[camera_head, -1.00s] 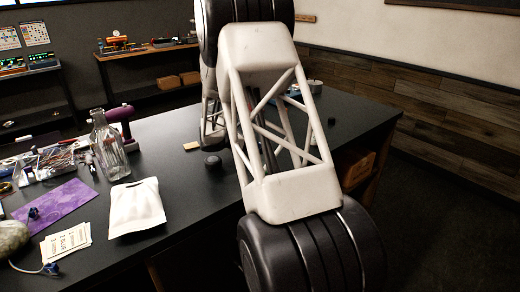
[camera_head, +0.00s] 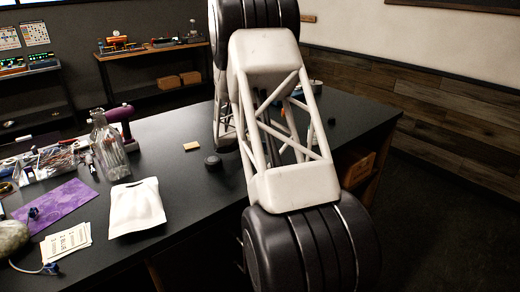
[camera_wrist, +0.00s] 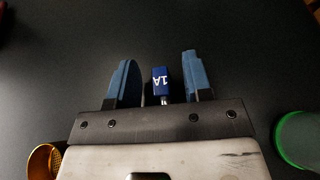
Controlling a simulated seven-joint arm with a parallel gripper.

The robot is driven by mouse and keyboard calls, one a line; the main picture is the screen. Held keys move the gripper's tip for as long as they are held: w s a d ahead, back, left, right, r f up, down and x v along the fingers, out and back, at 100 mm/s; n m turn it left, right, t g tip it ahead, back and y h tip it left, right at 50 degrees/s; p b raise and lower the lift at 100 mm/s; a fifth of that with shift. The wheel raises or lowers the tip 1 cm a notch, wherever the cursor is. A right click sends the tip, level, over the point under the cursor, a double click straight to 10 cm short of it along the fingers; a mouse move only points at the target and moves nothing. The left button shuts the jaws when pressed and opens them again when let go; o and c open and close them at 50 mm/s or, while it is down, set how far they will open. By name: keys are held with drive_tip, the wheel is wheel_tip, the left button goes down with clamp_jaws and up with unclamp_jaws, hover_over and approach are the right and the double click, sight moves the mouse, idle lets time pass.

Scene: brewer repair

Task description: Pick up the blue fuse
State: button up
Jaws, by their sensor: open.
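The blue fuse (camera_wrist: 160,80) shows in the wrist view, a small blue block marked "1A" with a metal end toward my gripper's base. My gripper (camera_wrist: 158,78) is open, with one blue finger on each side of the fuse. I cannot tell how far above the dark table the fingertips are. In the head view my arm hides the fuse, and the gripper cannot be made out there.
In the wrist view an orange mesh-like round thing (camera_wrist: 44,160) is at lower left and a green-rimmed round thing (camera_wrist: 298,138) at lower right.

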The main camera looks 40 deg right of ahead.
drive_tip(key=shift+d, duration=0.15)
idle(0.4)
clamp_jaws()
